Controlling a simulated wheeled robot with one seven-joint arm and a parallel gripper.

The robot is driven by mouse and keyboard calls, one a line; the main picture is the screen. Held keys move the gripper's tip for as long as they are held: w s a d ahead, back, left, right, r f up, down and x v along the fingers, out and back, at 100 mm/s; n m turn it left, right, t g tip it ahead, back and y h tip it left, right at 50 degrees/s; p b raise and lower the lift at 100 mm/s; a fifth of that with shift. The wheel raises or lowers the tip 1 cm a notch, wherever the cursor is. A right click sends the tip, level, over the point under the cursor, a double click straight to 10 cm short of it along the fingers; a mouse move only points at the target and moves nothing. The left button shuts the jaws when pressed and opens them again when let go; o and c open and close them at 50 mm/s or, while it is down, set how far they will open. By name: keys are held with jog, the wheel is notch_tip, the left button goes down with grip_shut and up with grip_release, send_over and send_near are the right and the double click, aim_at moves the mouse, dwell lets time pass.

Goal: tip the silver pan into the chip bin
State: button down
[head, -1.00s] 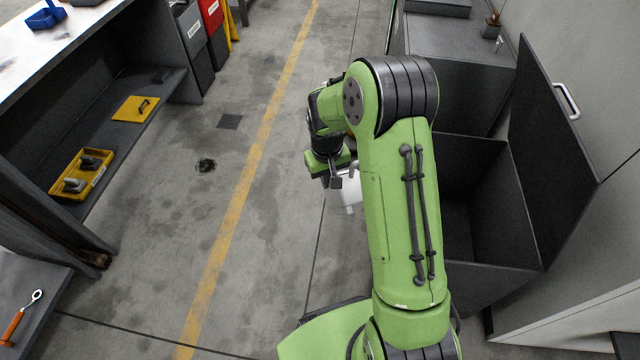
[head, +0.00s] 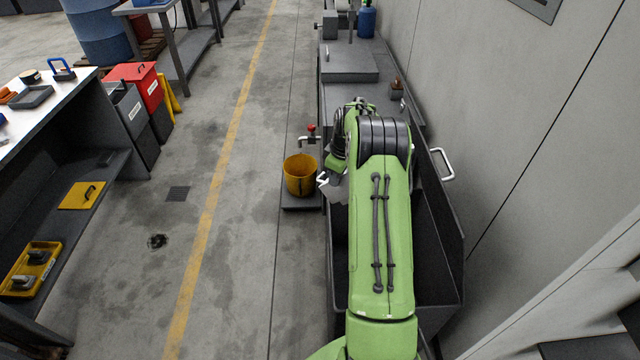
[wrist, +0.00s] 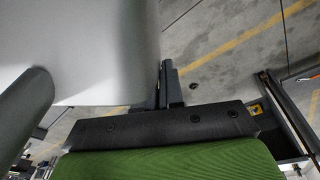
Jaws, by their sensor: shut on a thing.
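The silver pan (head: 334,190) shows as a small pale grey piece below my wrist in the head view, mostly hidden by my arm. In the wrist view the pan (wrist: 95,45) fills the upper left as a smooth grey surface. My gripper (wrist: 170,88) is shut on it; the exact grip point is hard to see. The chip bin (head: 438,245) is the dark open box under and to the right of my arm. The pan is near its far left corner. I cannot tell whether it is over the opening, or what it holds.
A yellow bucket (head: 300,175) stands just left of the pan, beside a red-topped tap. A dark counter (head: 365,85) lies beyond the bin and a grey wall is at right. A workbench (head: 62,105) stands at left. The floor between is clear.

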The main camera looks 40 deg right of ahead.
jog(key=s+d+t+y+b, duration=0.1)
jog(key=s+t, duration=0.1)
jog(key=s+d+r+t+y+b, duration=0.1)
jog(key=t+b, duration=0.1)
jog(key=t, duration=0.1)
jog(key=s+d+r+t+y+b, duration=0.1)
jog(key=s+t+y+b, duration=0.1)
jog(key=shift+s+d+r, duration=0.1)
jog(key=shift+s+r, duration=0.1)
jog(key=shift+s, duration=0.1)
jog(key=shift+s+d+r+t+y, duration=0.3)
jog(key=shift+s+t+y, duration=0.2)
jog(key=shift+t, duration=0.5)
jog(key=shift+r, duration=0.1)
jog(key=shift+a, duration=0.1)
